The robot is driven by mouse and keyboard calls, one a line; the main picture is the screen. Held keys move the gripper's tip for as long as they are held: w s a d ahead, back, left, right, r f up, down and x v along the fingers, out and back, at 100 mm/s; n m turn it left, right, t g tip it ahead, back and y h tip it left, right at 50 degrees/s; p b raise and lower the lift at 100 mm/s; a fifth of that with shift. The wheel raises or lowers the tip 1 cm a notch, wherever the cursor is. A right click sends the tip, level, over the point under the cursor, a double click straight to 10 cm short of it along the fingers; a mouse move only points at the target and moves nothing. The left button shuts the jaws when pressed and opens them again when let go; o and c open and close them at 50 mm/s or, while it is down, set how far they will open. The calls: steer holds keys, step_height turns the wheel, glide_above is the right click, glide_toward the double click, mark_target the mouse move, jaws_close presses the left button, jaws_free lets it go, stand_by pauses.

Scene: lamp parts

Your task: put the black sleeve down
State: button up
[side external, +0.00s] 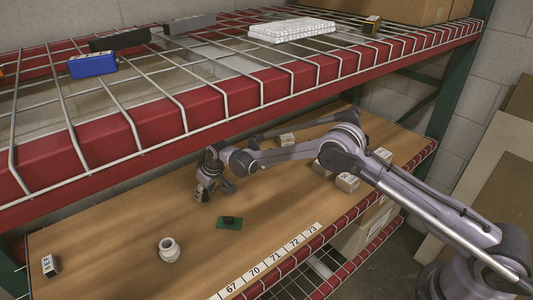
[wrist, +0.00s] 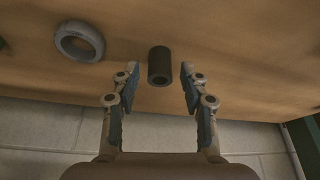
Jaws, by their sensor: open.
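The black sleeve (wrist: 159,64) is a short dark cylinder on the wooden shelf board (wrist: 230,70) in the wrist view. It appears upright, with its round top end showing. My gripper (wrist: 159,80) is open, with one finger on each side of the sleeve and a visible gap at both sides. In the side external view my gripper (side external: 213,188) is low over the back middle of the lower shelf. I cannot make out the sleeve there; the fingers seem to hide it.
A grey ring (wrist: 79,42) lies left of the sleeve in the wrist view. A green board (side external: 229,223), a white fitting (side external: 169,250) and several small boxes (side external: 347,182) are on the lower shelf. The red-edged wire shelf (side external: 190,115) hangs above.

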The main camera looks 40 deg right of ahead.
steer(key=v, duration=0.4)
steer(key=s+d, duration=0.1)
steer(key=s, duration=0.5)
steer(key=s+d, duration=0.2)
steer(key=s, duration=0.4)
steer(key=s+d, duration=0.2)
steer(key=s, duration=0.4)
steer(key=shift+f, duration=0.2)
steer(key=shift+s+d+r, duration=0.1)
steer(key=shift+s+d, duration=0.1)
steer(key=shift+s, duration=0.3)
steer(key=s+d+r+m+t, duration=0.1)
steer(key=s+d+r, duration=0.2)
steer(key=r, duration=0.5)
steer(key=s+d+r, duration=0.3)
steer(key=s+r, duration=0.1)
steer(key=r, duration=0.4)
steer(key=s+d+r+m+t, duration=0.1)
steer(key=s+d+r, duration=0.1)
steer(key=s, duration=0.4)
steer(key=s+d+r+m+h, duration=0.1)
steer(key=s+d+r, duration=0.2)
steer(key=s, duration=0.4)
steer(key=shift+s+r+t, duration=0.2)
steer(key=shift+r+t, duration=0.2)
steer(key=shift+r, duration=0.05)
